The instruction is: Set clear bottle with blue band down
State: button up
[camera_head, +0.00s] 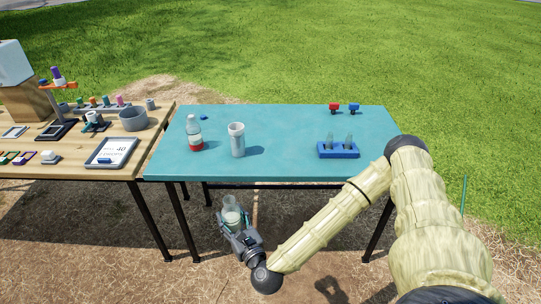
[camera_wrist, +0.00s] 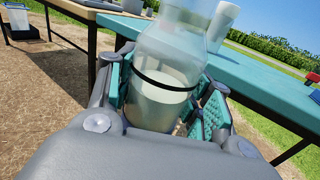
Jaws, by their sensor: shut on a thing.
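My gripper (camera_head: 236,222) is shut on a clear bottle (camera_head: 231,211) that holds pale, cloudy liquid. In the wrist view the bottle (camera_wrist: 168,80) sits between the two teal finger pads, with a dark band around its middle; I cannot make out blue on it. The head view shows the bottle roughly upright in front of the teal table (camera_head: 285,135), below its near edge and apart from it. In the wrist view the bottle's top lies at the picture's upper edge.
On the teal table stand a clear bottle with a red band (camera_head: 194,133), a white cylinder (camera_head: 237,140) and a blue rack (camera_head: 338,150) with clear tubes. A small blue cap (camera_head: 204,117) lies farther back. Red and blue items (camera_head: 344,108) stand at the back right. The table's middle is clear.

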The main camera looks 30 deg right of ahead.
jog(key=w+d+r+m+h+b, duration=0.1)
jog(key=w+d+r+h+b, duration=0.2)
jog(key=d, duration=0.4)
jog(key=w+d+r+m+b, duration=0.1)
jog(key=w+d+r+b, duration=0.15)
jog(key=d+r, duration=0.4)
jog(key=w+d+r+m+h+b, duration=0.15)
jog(key=d+b, duration=0.25)
jog(key=d, duration=0.5)
jog(key=shift+n+g, duration=0.25)
jog(key=shift+g, duration=0.05)
jog(key=shift+w+d+f+p, duration=0.2)
jog(key=shift+w+d+f, duration=0.55)
jog(key=shift+w+d, duration=1.1)
jog(key=shift+w+d+f+p, duration=0.2)
jog(key=shift+w+d+f, duration=0.6)
jog(key=shift+w, duration=2.05)
jog(key=shift+w+d+f+p, duration=0.2)
jog(key=shift+w+d+f, duration=0.45)
jog(key=shift+w+d, duration=1.25)
jog(key=shift+w+a+f, duration=0.15)
jog(key=shift+w+a, duration=0.25)
jog(key=shift+a, duration=0.1)
jog(key=o, duration=1.1)
jog(key=shift+o, duration=0.2)
